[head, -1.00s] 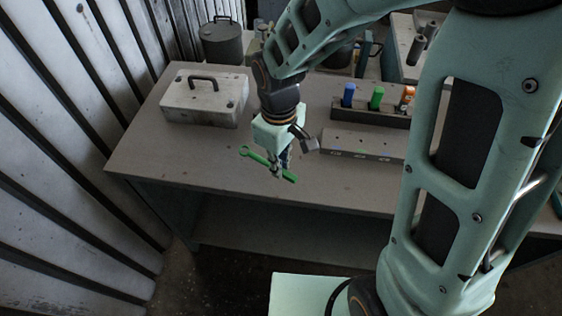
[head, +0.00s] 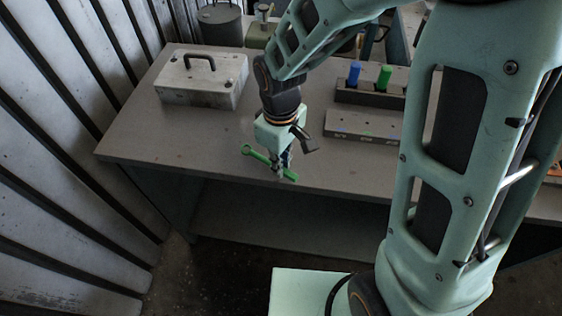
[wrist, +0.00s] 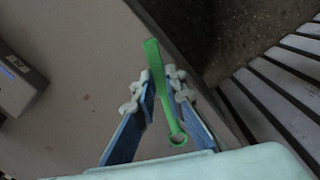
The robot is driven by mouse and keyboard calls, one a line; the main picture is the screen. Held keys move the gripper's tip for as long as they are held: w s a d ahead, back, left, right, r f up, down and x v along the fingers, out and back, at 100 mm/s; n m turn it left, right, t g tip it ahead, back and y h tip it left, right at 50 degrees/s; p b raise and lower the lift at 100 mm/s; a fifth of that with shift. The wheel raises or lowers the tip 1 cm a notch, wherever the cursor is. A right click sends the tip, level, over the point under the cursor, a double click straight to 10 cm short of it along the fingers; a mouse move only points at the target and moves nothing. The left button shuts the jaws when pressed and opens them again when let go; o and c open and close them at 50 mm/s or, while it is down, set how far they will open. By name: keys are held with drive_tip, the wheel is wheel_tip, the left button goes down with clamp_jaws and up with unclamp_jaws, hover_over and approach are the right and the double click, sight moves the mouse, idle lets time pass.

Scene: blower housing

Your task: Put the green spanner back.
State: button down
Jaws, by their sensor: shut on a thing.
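The green spanner (head: 258,156) is held in my gripper (head: 279,170), above the front part of the grey workbench (head: 205,140). In the head view it slants, with its ring end up to the left and its other end down to the right. In the wrist view the spanner (wrist: 155,62) lies between the two blue-padded fingers of my gripper (wrist: 158,88), ring end toward the palm. The fingers are shut on it. A long grey block (head: 363,127) with small coloured marks on its front lies on the bench, right of and behind my gripper.
A dark rack (head: 350,97) with a blue handle (head: 354,73) and a green handle (head: 384,77) stands behind the block. A grey metal case (head: 200,82) sits at the back left. A corrugated wall (head: 60,150) runs along the left. My arm hides the bench's right part.

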drive_tip(key=shift+f+b, duration=0.5)
drive_tip(key=shift+f, duration=0.1)
drive_tip(key=c, duration=1.9)
unclamp_jaws()
drive_tip(key=o, duration=0.5)
drive_tip(key=shift+r+p, duration=3.3)
drive_tip(key=shift+r, duration=0.8)
drive_tip(key=shift+w, duration=0.1)
